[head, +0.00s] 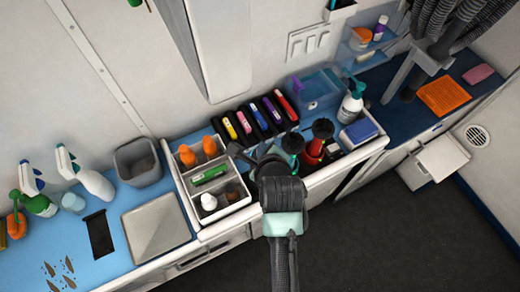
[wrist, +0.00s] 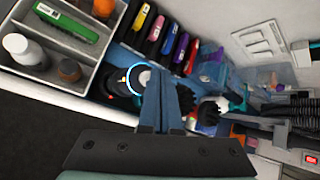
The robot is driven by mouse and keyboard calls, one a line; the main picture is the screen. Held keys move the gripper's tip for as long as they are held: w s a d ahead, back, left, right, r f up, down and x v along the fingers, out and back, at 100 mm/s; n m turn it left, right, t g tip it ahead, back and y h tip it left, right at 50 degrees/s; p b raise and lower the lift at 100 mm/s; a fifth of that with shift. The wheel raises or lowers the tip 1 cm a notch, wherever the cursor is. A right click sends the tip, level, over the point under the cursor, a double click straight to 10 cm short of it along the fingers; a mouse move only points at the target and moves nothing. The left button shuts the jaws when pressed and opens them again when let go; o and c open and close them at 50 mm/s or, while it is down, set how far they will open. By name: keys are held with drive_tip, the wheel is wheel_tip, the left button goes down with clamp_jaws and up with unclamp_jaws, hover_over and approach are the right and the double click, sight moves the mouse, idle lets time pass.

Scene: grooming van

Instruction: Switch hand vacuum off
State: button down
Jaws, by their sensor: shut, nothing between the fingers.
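A dark handheld device (wrist: 118,82) with a lit blue-white ring on its round end sits just left of my fingertips in the wrist view; it looks like the hand vacuum. Much of its body is hidden behind the fingers and wrist, and its switch cannot be made out. My gripper (wrist: 160,72) is shut and empty, its narrow fingers close together beside the ring. I cannot tell whether they touch it. In the head view my own arm covers most of this spot.
A white divided tray (head: 208,240) with bottles and a green box stands at left. Behind is a row of coloured-label cases (head: 247,122). Teal (head: 293,143) and red (head: 315,148) dark-topped tools crowd close at right. A spray bottle (head: 351,101) stands beyond them.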

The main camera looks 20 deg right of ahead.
drive_tip(key=shift+f, duration=0.5)
idle(0.3)
drive_tip(key=shift+r+p, duration=0.6)
wheel_tip(320, 180, up, 6)
drive_tip(key=p, duration=0.6)
idle(0.5)
